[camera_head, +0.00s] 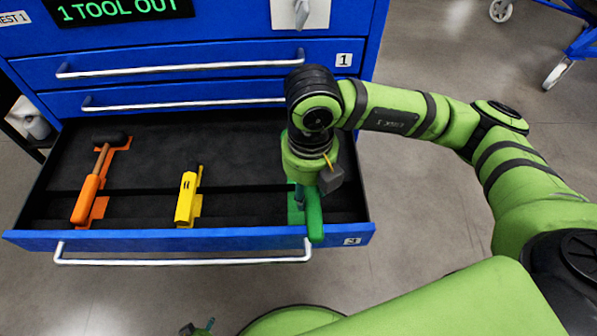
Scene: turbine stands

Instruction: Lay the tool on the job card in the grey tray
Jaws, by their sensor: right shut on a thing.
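My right gripper (320,185) points down over the right part of the open drawer 3 (130,238). It is shut on a green-handled tool (314,218), whose lower end overlaps the drawer's front edge in the picture. The gripper hides the tool's upper part. A green patch (296,208) shows in the drawer beside and behind the tool. A small dark piece at the bottom edge seems to be part of my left gripper (198,329); its jaws cannot be made out. I see neither the job card nor the grey tray.
An orange-handled hammer (90,190) lies on an orange patch at the drawer's left. A yellow tool (187,198) lies on a yellow patch in the middle. The blue cabinet's display (118,10) reads "1 TOOL OUT". Blue wheeled equipment (580,45) stands at upper right.

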